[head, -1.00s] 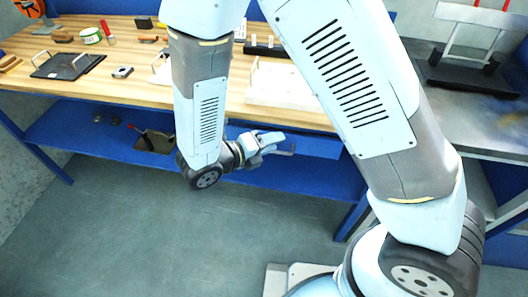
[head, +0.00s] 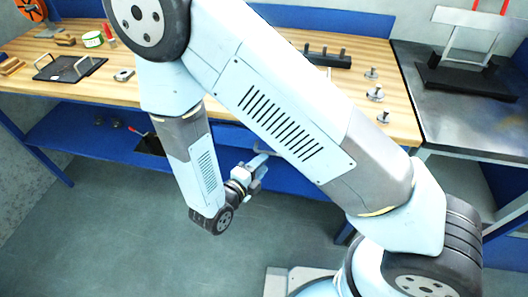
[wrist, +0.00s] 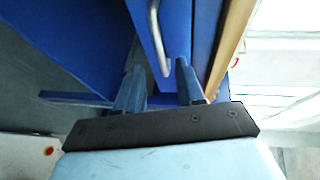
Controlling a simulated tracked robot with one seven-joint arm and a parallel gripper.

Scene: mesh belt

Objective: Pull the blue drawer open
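The blue drawer (wrist: 178,28) shows in the wrist view as a blue front beside the wooden worktop edge. In the head view, my arm hides most of it. Its grey bar handle (wrist: 155,35) has a bent end that shows between my fingertips in the wrist view. My gripper (wrist: 160,70) is open, with a visible gap between each finger and the handle. I cannot tell how deep the handle sits between the fingers. In the head view, my gripper (head: 262,160) is below the worktop's front edge. I cannot tell whether the drawer stands out from the bench.
A blue lower shelf (head: 85,130) runs below. A grey metal table (head: 440,105) stands at the right. The floor (head: 110,220) in front is clear.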

